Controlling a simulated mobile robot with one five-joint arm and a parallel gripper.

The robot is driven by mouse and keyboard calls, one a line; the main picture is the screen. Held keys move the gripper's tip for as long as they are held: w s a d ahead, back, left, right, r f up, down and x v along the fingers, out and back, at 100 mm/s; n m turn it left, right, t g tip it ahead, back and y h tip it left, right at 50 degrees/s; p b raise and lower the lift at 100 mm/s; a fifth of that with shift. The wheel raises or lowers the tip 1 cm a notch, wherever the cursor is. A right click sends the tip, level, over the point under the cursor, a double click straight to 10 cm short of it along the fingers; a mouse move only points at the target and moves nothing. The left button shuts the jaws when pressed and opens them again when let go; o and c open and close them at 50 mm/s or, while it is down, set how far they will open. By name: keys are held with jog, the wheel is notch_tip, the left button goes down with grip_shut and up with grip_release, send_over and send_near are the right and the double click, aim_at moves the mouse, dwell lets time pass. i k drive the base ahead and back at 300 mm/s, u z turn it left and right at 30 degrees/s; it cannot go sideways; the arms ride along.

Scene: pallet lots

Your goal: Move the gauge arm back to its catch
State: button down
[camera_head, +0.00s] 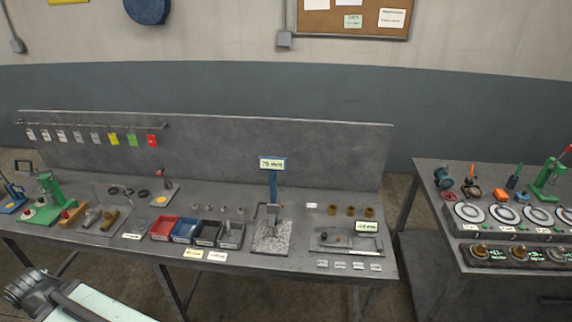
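A gauge stand with a blue post (272,184) rises from a speckled grey base plate (272,240) at the middle of the long bench. A small label sits on top of the post, and a thin grey arm (258,210) shows low beside it. Right of it, a low grey fixture (326,246) carries a small dark knob and a pale green label. I cannot tell at this size which part is the gauge arm, or where its catch is. Dark grey parts of my own arm show at the lower left. No gripper fingers can be made out.
Red, blue and dark bins (163,228) stand left of the gauge stand. Brass pieces (369,212) stand behind the low fixture. Coloured tags (113,139) hang along the back panel. A second bench (436,205) with several dials stands at the right, across a gap.

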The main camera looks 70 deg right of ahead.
aim_at(273, 209)
jog(key=z, duration=0.75)
jog(key=k, duration=0.8)
jog(key=u, duration=0.65)
jog(key=i, duration=0.5)
jog(key=z, duration=0.05)
